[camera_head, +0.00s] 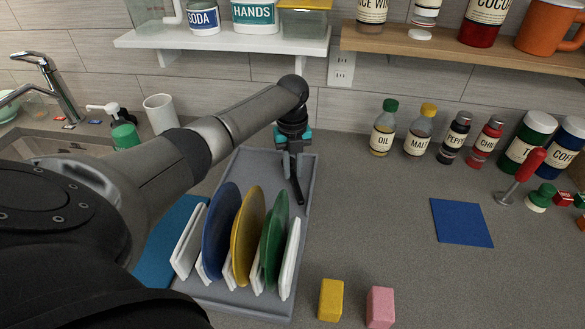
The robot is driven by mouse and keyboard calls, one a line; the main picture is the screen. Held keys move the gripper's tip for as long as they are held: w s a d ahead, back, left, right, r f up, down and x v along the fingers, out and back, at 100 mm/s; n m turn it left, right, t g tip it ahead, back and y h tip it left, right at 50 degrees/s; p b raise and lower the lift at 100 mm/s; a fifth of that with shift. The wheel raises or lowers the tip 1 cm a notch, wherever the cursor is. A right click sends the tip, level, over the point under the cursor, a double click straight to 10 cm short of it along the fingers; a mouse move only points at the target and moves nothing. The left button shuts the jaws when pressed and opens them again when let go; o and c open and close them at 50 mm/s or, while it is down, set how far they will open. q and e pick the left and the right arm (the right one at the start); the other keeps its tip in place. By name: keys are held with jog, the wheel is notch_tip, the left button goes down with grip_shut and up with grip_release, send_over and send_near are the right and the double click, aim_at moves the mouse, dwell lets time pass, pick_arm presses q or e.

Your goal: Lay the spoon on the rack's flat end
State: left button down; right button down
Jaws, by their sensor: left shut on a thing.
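The grey rack (313,172) lies on the counter in front of my left arm. Blue (219,232), yellow (247,235) and green (273,240) plates stand upright between white dividers in its near part. Its far end is flat and bare. My left gripper (294,158) is over this flat end, pointing down and shut on the spoon (297,188). The spoon looks like a thin dark strip hanging down; its bowl cannot be made out. I cannot tell if it touches the rack. My right gripper is not in view.
A yellow block (331,300) and a pink block (380,307) lie right of the rack's near end. A blue square (461,222) lies farther right. Bottles, including oil (382,132), line the back wall. Shelves (225,42) hang above. The counter between is clear.

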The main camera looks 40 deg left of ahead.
aim_at(293, 172)
pick_arm(q)
jog(key=c, duration=1.2)
grip_release()
jog(key=shift+f, duration=0.15)
jog(key=shift+c, duration=0.2)
jog(key=o, duration=0.4)
jog(key=shift+o, duration=0.2)
notch_tip(293, 172, up, 8)
jog(key=shift+w+a+p, duration=0.1)
jog(key=shift+p, duration=0.25)
